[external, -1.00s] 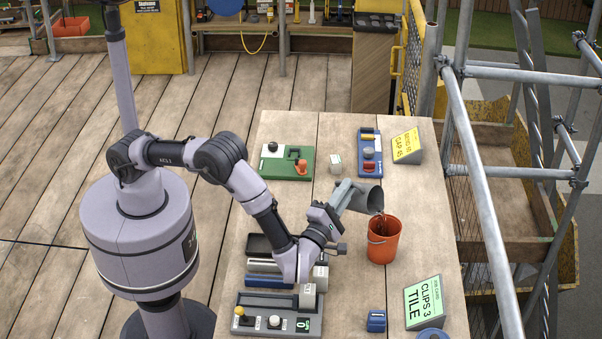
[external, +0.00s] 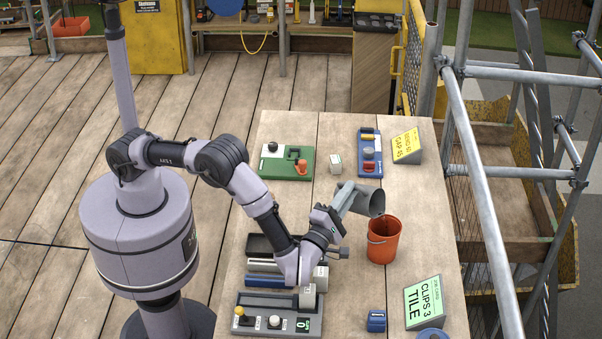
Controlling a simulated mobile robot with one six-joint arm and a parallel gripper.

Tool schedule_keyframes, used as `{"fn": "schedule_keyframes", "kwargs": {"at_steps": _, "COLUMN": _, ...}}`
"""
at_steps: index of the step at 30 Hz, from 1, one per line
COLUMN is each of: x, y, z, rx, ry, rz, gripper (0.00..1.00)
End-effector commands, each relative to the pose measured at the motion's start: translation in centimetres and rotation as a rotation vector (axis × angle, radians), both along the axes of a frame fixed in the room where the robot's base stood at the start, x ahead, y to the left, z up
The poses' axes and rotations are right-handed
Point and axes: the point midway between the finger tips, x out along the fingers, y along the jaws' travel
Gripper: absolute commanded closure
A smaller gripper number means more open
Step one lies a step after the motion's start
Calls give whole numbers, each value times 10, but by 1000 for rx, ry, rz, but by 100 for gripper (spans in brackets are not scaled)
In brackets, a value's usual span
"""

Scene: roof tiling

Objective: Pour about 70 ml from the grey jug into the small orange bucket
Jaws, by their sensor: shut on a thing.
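The grey jug (external: 364,200) is held tilted to the right above the table, its mouth up and left of the orange bucket. My gripper (external: 335,212) is shut on the jug, at its left side. The small orange bucket (external: 383,242) stands upright on the table, just below and right of the jug's mouth. No stream shows between the jug and the bucket now. The level inside the bucket and the contents of the jug cannot be made out.
A grey panel with a yellow knob (external: 277,314) lies at the front left of the table. A green sign (external: 424,302) and a small blue block (external: 376,320) are at the front right. A green tray (external: 287,162), blue tray (external: 370,153) and yellow sign (external: 407,146) stand behind. Scaffold poles (external: 490,220) run along the right.

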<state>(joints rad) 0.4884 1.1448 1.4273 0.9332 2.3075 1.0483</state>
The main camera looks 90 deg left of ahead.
Motion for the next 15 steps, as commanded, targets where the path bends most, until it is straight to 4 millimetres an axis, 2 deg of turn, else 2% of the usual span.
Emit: {"fn": "schedule_keyframes", "kwargs": {"at_steps": 15, "x": 5, "y": -4, "z": -1, "rx": 20, "ry": 24, "rz": -1, "gripper": 100}}
